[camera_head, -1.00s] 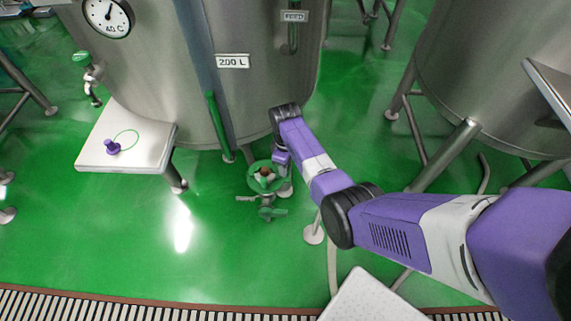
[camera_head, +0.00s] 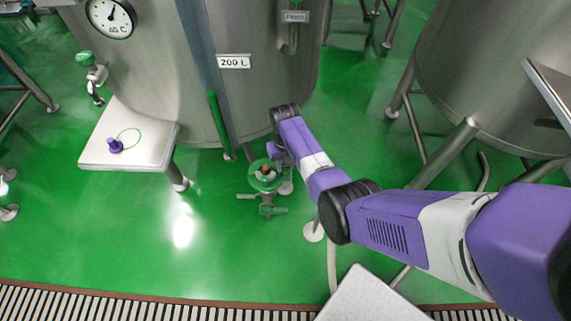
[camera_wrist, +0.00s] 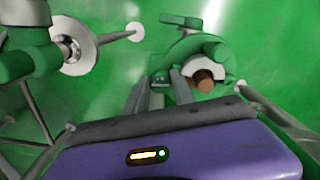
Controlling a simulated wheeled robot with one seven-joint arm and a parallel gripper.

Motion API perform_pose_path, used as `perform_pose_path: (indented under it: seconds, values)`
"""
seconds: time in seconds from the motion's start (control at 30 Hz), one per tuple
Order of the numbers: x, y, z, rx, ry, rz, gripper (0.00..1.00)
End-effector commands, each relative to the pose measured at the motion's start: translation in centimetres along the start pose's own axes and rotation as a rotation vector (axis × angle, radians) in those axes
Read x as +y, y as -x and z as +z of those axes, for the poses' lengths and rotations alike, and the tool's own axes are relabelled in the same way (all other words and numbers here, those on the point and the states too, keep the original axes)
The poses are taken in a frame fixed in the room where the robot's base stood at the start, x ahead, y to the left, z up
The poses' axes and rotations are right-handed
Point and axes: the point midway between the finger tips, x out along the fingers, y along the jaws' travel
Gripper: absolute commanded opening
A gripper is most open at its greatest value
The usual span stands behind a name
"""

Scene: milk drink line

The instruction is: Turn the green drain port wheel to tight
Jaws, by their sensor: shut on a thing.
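The green drain port wheel (camera_head: 263,184) is low beneath the 200 L tank in the head view, with a brown hub in its middle. In the wrist view the wheel (camera_wrist: 192,48) lies just beyond my fingers, its brown hub at right. My gripper (camera_wrist: 158,88) is shut on the wheel's rim, with one grey finger on each side of a green part. In the head view my wrist comes down at the wheel's upper right. The fingertips are partly hidden there. I cannot read any tight mark.
The steel tank (camera_head: 160,70) stands just behind the wheel, with a green pipe (camera_head: 217,120) down its front. A white side table (camera_head: 128,145) with a purple item is at left. Another green valve (camera_wrist: 30,50) shows at left in the wrist view. Green floor lies open in front.

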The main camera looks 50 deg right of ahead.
Motion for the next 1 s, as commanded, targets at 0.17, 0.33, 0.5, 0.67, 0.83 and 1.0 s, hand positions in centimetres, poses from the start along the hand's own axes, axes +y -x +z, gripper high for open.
perform_pose_path:
  seconds: [0.17, 0.33, 0.5, 0.67, 0.83, 1.0]
  values:
    - [0.02, -0.05, 0.10, -0.003, -0.069, 0.001, 0.00]
    - [0.00, -0.06, 0.10, -0.003, -0.101, 0.002, 0.00]
    - [0.00, -0.06, 0.11, -0.003, -0.111, 0.001, 0.00]
    - [0.00, -0.06, 0.11, -0.003, -0.111, 0.001, 0.00]
    - [-0.01, -0.07, 0.11, -0.003, -0.111, 0.001, 0.38]
    - [-0.02, -0.04, 0.07, -0.002, -0.110, 0.000, 0.52]
